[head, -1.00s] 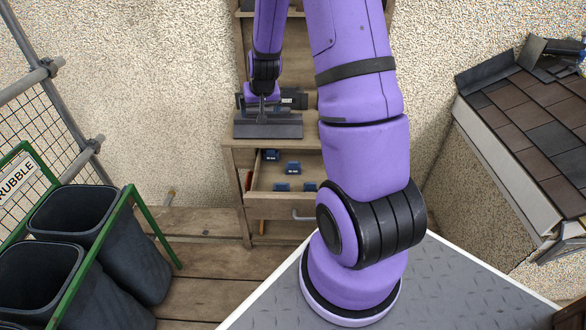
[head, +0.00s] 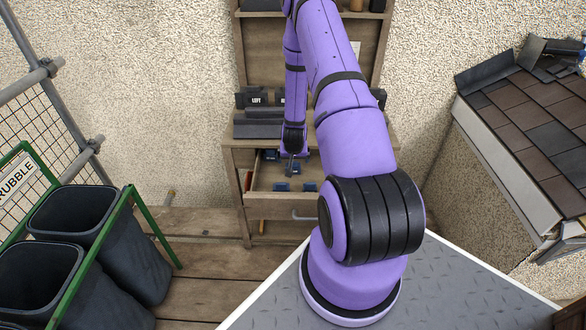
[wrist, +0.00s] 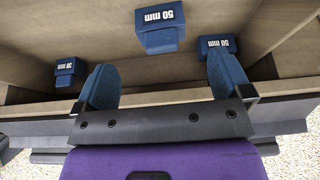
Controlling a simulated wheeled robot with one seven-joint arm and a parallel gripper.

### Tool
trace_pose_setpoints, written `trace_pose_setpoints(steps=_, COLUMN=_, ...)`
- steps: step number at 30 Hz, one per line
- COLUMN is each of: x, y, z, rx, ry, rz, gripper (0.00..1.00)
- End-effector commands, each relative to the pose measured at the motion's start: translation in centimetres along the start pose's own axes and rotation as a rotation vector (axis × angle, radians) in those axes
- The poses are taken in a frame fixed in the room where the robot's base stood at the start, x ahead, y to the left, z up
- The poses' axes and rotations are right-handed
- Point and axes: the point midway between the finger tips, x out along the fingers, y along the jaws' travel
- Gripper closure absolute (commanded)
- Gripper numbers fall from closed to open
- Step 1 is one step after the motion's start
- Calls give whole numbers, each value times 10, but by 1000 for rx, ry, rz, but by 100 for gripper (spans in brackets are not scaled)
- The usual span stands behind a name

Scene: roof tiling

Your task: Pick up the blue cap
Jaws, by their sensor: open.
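Several blue caps with white labels lie in the open wooden drawer (head: 258,206). In the head view one cap (head: 282,187) and another (head: 309,187) lie near the drawer's front, and one (head: 270,155) is at the back left. In the wrist view a cap marked 50 mm (wrist: 160,38) lies ahead of the gap between my fingers. Another 50 mm cap (wrist: 214,44) is by the right finger, and a smaller-labelled cap (wrist: 66,80) is left of the left finger. My gripper (head: 290,172) is over the drawer, open and empty; its blue fingers (wrist: 162,82) are spread wide.
The drawer's walls surround the caps closely. Dark grey pieces (head: 257,130) stand on the bench top above the drawer. Black rubble bins (head: 75,215) stand at left, and a tiled roof section (head: 530,110) is at right.

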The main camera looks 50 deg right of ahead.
Motion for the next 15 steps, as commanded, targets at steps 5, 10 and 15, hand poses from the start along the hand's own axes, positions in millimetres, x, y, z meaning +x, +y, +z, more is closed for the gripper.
trace_pose_setpoints(steps=5, x=17, y=0, z=0, rx=1, ry=0, rz=0, gripper=3)
trace_pose_setpoints(steps=10, x=27, y=0, z=0, rx=0, ry=-1, rz=0, gripper=3)
trace_pose_setpoints(steps=15, x=51, y=-1, z=-2, rx=2, ry=-1, rz=-1, gripper=3)
